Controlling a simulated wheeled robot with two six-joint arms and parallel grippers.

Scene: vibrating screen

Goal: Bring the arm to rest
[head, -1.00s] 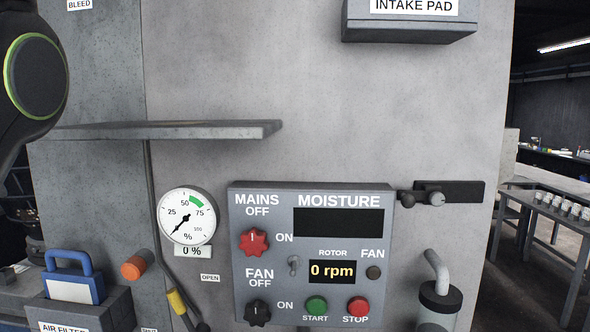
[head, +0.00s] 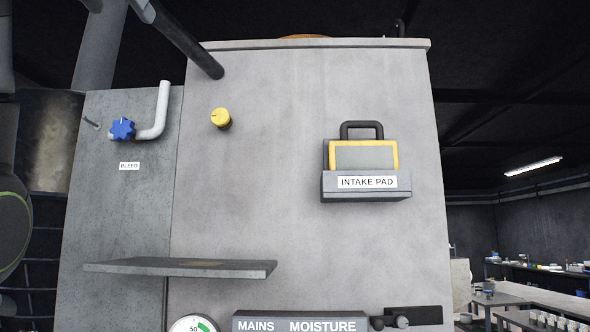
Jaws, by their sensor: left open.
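My left arm (head: 12,228) shows at the left edge of the head view as a dark rounded joint with a thin green ring. It is cut off by the picture's edge, and the fingertips of my left gripper cannot be made out there. Nothing is seen held by it. The arm is apart from the grey machine cabinet (head: 290,225) and left of its side panel. My right arm and right gripper are not in view.
A shelf (head: 180,268) juts from the cabinet at lower left. A boxed yellow-framed intake pad (head: 364,154) sits in its holder at right. A yellow knob (head: 221,118), a blue valve handle (head: 122,129) and a white pipe (head: 160,110) stick out. The control panel (head: 300,323) shows below.

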